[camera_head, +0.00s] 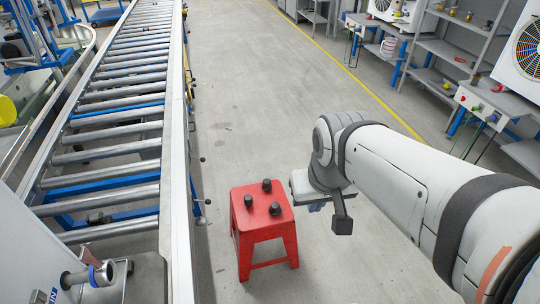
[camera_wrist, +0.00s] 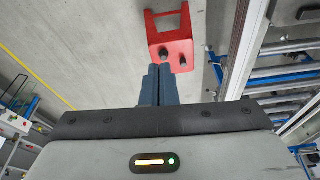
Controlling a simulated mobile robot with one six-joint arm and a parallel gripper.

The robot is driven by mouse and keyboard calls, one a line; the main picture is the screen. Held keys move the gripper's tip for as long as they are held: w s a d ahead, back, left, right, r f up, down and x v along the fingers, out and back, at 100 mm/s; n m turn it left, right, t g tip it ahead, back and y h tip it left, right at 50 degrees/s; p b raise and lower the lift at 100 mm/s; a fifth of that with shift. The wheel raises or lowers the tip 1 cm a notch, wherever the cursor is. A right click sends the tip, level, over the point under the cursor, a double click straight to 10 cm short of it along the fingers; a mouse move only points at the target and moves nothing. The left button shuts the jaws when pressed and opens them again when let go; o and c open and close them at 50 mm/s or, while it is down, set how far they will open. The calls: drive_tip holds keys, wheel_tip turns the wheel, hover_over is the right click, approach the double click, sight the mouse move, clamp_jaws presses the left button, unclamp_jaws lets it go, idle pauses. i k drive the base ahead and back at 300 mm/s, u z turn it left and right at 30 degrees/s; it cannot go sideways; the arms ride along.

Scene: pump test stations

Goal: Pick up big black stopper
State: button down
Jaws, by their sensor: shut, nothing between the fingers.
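Three black stoppers stand on the red stool (camera_head: 262,221): one at the left (camera_head: 248,201), one at the back (camera_head: 267,185) and one at the front right (camera_head: 275,209). They look close in size, and I cannot tell for sure which is the big one. In the wrist view two stoppers show on the stool (camera_wrist: 172,25), one at its edge (camera_wrist: 164,53) and one to its right (camera_wrist: 183,63); the third is not visible there. My gripper (camera_wrist: 158,70) has its blue fingers together and empty. In the head view its end is beside the stool, to the right.
A roller conveyor (camera_head: 120,75) runs along the left, close to the stool. Shelves (camera_head: 455,50) and pump stations stand at the right, beyond a yellow floor line. The grey floor (camera_head: 255,100) behind the stool is clear.

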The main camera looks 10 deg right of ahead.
sight(275, 209)
drive_tip(key=u, duration=1.8)
drive_tip(key=k, duration=0.4)
drive_tip(key=z, duration=2.65)
